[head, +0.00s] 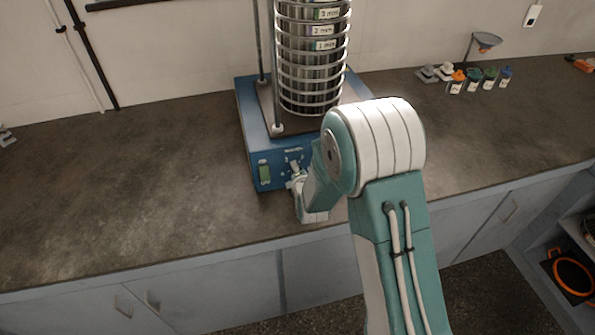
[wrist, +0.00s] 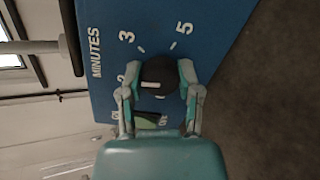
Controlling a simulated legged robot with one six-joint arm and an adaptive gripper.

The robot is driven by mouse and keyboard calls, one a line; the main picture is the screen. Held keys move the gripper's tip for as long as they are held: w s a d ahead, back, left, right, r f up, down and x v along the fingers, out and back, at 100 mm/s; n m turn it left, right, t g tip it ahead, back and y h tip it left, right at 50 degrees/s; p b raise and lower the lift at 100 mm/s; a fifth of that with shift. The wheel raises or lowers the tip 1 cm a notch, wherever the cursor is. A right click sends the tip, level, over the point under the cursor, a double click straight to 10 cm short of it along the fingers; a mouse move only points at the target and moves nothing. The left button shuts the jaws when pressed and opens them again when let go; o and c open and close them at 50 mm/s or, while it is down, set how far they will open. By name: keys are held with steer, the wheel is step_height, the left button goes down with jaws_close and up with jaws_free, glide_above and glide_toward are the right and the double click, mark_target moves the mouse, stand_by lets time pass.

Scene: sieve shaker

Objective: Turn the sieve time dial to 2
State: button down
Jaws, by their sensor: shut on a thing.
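The blue sieve shaker (head: 262,150) stands on the counter with a stack of ringed sieves (head: 312,70) on it. In the wrist view its blue panel (wrist: 215,22) shows the word MINUTES and the numerals 3 and 5. A numeral at the left finger is partly covered and looks like a 2. The round black dial (wrist: 158,72) sits between the fingers of my gripper (wrist: 158,80), which is shut on it. A white mark on the dial's lower part lies sideways, toward the left finger. In the head view my gripper (head: 297,182) is at the shaker's front panel.
A green switch (head: 264,174) is on the panel's left. Small capped bottles (head: 474,82) and a funnel on a stand (head: 487,41) are at the back right.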

steer(key=n, duration=0.5)
steer(key=shift+s+f, duration=0.1)
steer(key=shift+f, duration=0.15)
stand_by(0.5)
steer(key=shift+c, duration=2)
jaws_free()
steer(key=shift+a+f, duration=0.1)
steer(key=shift+o, duration=0.5)
steer(key=shift+a, duration=0.1)
steer(key=shift+r, duration=0.2)
steer(key=shift+s+r, duration=0.1)
steer(key=shift+s, duration=0.1)
steer(key=v, duration=1.1)
steer(key=shift+s, duration=0.2)
